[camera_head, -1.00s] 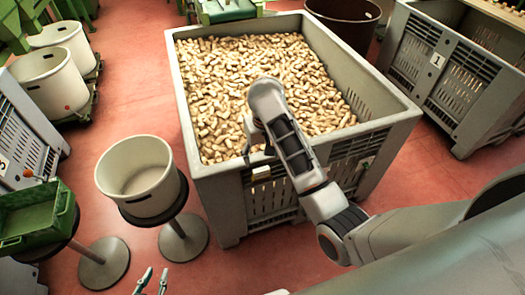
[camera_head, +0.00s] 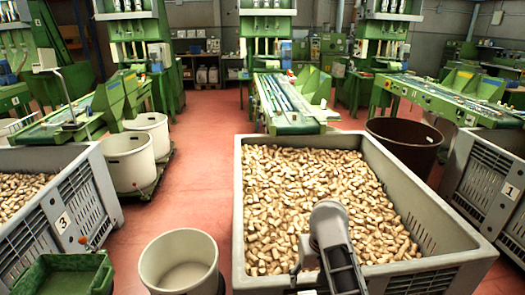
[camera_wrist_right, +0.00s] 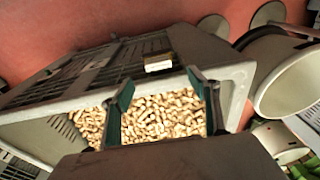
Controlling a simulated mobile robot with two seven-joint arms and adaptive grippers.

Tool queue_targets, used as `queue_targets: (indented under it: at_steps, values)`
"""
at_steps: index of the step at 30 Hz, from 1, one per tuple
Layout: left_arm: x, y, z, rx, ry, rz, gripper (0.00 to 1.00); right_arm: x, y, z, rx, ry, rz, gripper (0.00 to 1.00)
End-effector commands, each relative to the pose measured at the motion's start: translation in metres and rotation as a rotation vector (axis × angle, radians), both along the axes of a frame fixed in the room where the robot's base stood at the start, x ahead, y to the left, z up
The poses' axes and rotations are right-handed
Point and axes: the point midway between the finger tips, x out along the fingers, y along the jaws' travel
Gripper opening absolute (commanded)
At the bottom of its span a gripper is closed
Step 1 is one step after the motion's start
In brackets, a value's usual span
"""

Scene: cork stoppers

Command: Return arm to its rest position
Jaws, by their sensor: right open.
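My right arm reaches up from the bottom of the head view over the near part of a large grey bin (camera_head: 455,262) filled with cork stoppers (camera_head: 315,190). The right gripper (camera_head: 303,272) shows only partly there, at the bin's near side. In the right wrist view the gripper (camera_wrist_right: 160,88) has its two dark fingers apart, with nothing between them. Behind the fingers, the grey bin's rim (camera_wrist_right: 236,82) and the corks (camera_wrist_right: 150,120) show. Whether the fingers touch the bin cannot be told. My left gripper is out of view.
A white bucket (camera_head: 180,262) stands left of the bin, with a green crate (camera_head: 65,275) beside it. Another grey bin (camera_head: 85,205) is at the left, and one (camera_head: 490,185) at the right. A brown tub (camera_head: 405,145) stands behind. Red floor (camera_head: 205,165) is clear between.

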Motion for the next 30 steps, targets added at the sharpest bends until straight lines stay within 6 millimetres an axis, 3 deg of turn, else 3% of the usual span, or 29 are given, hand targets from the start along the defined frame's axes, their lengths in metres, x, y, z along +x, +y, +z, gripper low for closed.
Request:
queue_targets:
  at_steps: [9,15,22,30]
  values:
    - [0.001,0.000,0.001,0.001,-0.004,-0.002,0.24,-0.054,-0.004,-0.112,0.117,-0.091,-0.056,0.60]
    - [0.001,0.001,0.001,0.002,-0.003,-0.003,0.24,-0.087,-0.019,-0.161,0.129,-0.239,-0.041,0.60]
    - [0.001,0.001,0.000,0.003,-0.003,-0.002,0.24,-0.130,-0.042,-0.190,0.087,-0.449,0.044,0.60]
    - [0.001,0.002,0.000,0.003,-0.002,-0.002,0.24,-0.184,-0.056,-0.181,0.016,-0.698,0.211,0.60]
